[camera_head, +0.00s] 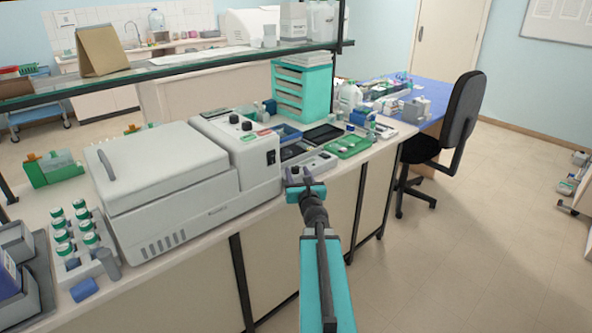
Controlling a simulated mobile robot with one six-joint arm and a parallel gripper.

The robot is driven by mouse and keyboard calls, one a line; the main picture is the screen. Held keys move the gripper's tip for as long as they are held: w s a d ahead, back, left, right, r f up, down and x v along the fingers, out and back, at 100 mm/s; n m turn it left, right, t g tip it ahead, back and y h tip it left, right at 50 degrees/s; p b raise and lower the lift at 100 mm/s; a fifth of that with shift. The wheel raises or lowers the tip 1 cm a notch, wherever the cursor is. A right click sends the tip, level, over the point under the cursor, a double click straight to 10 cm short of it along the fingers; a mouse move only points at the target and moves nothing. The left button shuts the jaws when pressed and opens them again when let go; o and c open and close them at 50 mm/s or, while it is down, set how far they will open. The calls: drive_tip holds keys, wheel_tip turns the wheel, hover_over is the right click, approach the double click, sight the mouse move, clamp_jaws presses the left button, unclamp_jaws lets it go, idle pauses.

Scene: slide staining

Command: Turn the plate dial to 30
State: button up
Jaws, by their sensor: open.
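My gripper (298,181) is at the front edge of the bench, just in front of a small light-grey unit (318,163) with a dark flat top. It is open, and I see nothing between its jaws. The unit has small knob-like details on its front, partly behind my gripper. I cannot read any dial marks or tell which number a dial points to. I cannot tell whether my gripper touches the unit.
A large white lidded machine (165,180) with two dark knobs on top stands left of my gripper. A green tray (352,147) and a teal drawer unit (303,88) are behind. A black chair (462,112) stands right.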

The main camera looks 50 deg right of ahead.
sight(296, 170)
drive_tip(key=shift+x, duration=1.75)
drive_tip(key=c, duration=1)
drive_tip(key=shift+p, duration=0.35)
drive_tip(key=shift+c, duration=0.2)
